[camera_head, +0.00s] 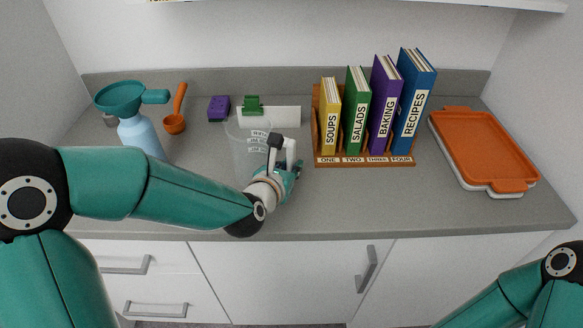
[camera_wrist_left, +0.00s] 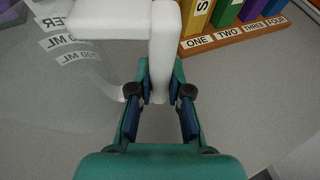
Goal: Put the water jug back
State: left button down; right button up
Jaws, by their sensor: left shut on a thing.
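The water jug (camera_head: 240,150) is a clear, see-through container with white measuring labels. It stands upright on or just above the grey counter; I cannot tell which. My left gripper (camera_head: 284,160) is at its right side. In the left wrist view the jug (camera_wrist_left: 65,55) fills the left, and its white handle (camera_wrist_left: 163,50) runs down between the fingers. My left gripper (camera_wrist_left: 160,100) is shut on that handle. My right arm shows at the lower right of the head view, but its gripper is out of view.
A book rack (camera_head: 365,161) with several labelled books stands right of the jug. An orange-lidded tray (camera_head: 483,145) lies further right. A blue bottle with a green funnel (camera_head: 121,97), an orange ladle (camera_head: 175,122) and a purple block (camera_head: 218,108) are left. The front middle counter is clear.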

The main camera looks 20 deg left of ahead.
pick_arm(q)
jog(key=shift+f, duration=0.15)
jog(key=c, duration=1.1)
grip_release()
jog(key=b+v, duration=0.2)
jog(key=v, duration=1)
